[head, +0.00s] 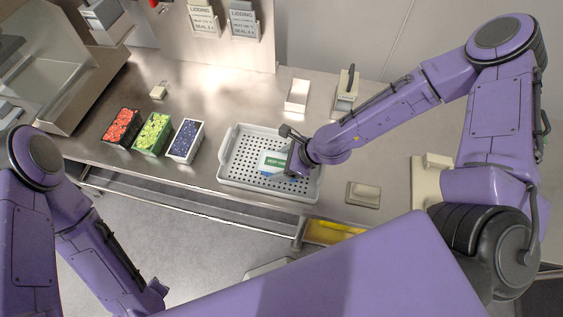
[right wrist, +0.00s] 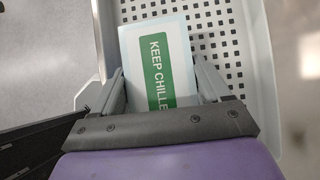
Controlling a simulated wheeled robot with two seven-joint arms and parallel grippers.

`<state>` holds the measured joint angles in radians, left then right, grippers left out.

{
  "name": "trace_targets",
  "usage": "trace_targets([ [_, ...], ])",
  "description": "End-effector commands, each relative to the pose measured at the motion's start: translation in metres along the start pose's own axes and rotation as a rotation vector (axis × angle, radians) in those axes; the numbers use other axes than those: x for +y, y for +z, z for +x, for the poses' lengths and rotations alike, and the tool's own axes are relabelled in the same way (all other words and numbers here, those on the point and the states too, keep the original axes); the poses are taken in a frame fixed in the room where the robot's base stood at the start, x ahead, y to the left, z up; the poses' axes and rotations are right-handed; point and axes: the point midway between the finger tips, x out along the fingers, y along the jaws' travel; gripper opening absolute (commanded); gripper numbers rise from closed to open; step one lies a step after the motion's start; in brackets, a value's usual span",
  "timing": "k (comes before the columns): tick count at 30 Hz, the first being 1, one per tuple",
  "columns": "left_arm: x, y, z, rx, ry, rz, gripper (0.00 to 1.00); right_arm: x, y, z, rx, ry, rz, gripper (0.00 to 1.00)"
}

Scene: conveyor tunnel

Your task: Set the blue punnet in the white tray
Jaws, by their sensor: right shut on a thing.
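The white tray (head: 228,172), with a perforated floor, lies on the steel counter in the middle of the head view. It also shows in the right wrist view (right wrist: 262,85). The blue punnet (head: 266,170), topped by a white and green KEEP CHILLED label, is inside the tray's outline, near its front right part. It shows in the right wrist view (right wrist: 152,30) too, between my fingers. My right gripper (head: 290,168) is shut on it. Whether its base touches the tray floor, I cannot tell. My left arm is at the lower left; its fingers are not visible.
Left of the tray stand punnets of red (head: 122,127), green (head: 153,134) and dark blue (head: 186,140) contents. A white box (head: 298,95) and a handled block (head: 345,95) stand behind the tray. A beige block (head: 364,193) is to its right. The counter's front edge is close.

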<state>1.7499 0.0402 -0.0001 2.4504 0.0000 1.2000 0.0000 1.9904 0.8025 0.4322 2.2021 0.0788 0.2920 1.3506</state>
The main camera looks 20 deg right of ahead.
Motion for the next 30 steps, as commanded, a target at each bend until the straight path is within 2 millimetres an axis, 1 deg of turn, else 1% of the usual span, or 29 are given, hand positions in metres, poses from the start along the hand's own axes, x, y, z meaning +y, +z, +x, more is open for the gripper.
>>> trace_targets([
  [7,0.0,0.0,0.0,0.0,0.0,0.0,0.38,0.0,0.0,0.002,-0.002,-0.001,-0.001,0.21],
  [10,0.001,0.001,0.003,0.001,0.001,0.0,0.38,0.0,-0.002,0.004,-0.002,-0.001,0.0,0.21],
  [11,0.001,0.001,0.003,0.001,0.0,0.0,0.38,0.0,-0.003,0.004,-0.002,-0.001,0.0,0.79],
  [12,0.0,0.001,0.002,0.0,0.0,0.0,0.38,0.0,-0.002,0.003,-0.002,-0.001,0.0,0.92],
  [13,0.0,0.001,0.002,0.001,0.0,0.0,0.38,0.0,-0.002,0.003,-0.002,-0.001,0.0,1.0],
  [19,0.0,0.0,0.001,0.0,0.0,0.0,0.38,0.0,-0.001,0.003,-0.002,-0.001,0.0,1.0],
  [23,0.0,-0.001,-0.002,0.0,0.0,0.0,0.38,-0.001,0.001,-0.007,-0.002,-0.003,0.0,1.0],
  [26,0.0,-0.003,-0.006,0.001,0.0,0.0,0.38,-0.001,0.003,-0.028,-0.005,-0.004,-0.001,1.0],
  [30,-0.001,-0.006,-0.015,0.0,0.0,0.0,0.38,-0.001,0.004,-0.063,-0.007,-0.006,-0.001,1.0],
])
